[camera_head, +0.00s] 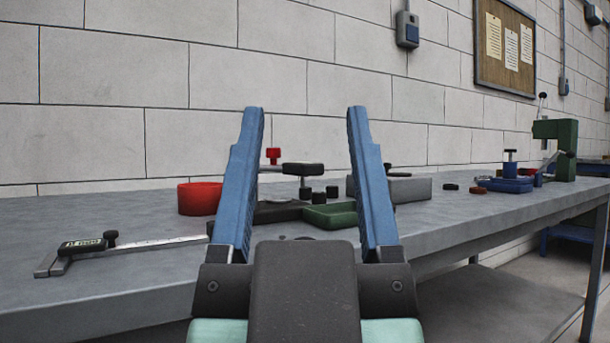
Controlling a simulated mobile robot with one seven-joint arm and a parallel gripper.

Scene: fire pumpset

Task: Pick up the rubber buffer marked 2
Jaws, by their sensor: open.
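My gripper (305,112) is open and empty. Its two blue fingers point forward and up over the grey workbench. Between them, farther back on the bench, several small black cylinders that look like rubber buffers stand close together: one at the left (305,193), one in front (319,197) and one at the right (332,191). I cannot read any number on them, so I cannot tell which is marked 2. The gripper is apart from all of them.
Blue parts (505,184) and a green machine (562,150) stand at the right.

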